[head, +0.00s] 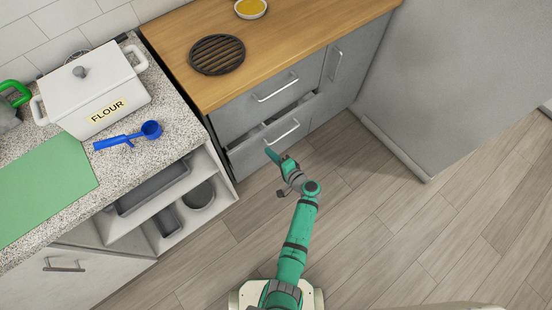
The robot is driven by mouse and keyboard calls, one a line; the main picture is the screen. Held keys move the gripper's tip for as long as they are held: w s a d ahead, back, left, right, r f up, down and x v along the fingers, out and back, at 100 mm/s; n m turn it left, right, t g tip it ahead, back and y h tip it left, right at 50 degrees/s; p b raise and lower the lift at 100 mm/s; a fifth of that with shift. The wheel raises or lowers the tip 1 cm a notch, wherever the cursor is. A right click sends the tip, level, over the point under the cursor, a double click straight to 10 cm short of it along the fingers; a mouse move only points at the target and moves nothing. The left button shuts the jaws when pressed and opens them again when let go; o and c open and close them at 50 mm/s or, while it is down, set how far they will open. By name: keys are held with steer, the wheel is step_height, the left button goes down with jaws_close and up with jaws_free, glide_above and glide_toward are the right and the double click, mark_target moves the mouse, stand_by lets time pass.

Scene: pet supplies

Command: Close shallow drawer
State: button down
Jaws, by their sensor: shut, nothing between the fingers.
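The shallow drawer (262,154) is the lower of two drawers in the grey cabinet under the wooden counter. It stands partly open, and a dark gap shows along its top edge. Its bar handle (283,133) is on the front face. My green arm reaches up toward it, and my gripper (269,152) is shut and empty close to the lower left part of the drawer front. I cannot tell whether it touches the front.
The upper drawer (270,105) and the cabinet door (343,68) beside it look shut. An open shelf unit (222,165) adjoins on the left. A grey cabinet side (450,60) stands on the right. The wooden floor (385,235) is clear.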

mark_target(256, 139)
steer(key=x, duration=0.5)
steer(key=shift+w+a+r, duration=0.2)
steer(key=shift+w+r, duration=0.1)
steer(key=shift+w+a, duration=0.4)
steer(key=shift+w, duration=0.05)
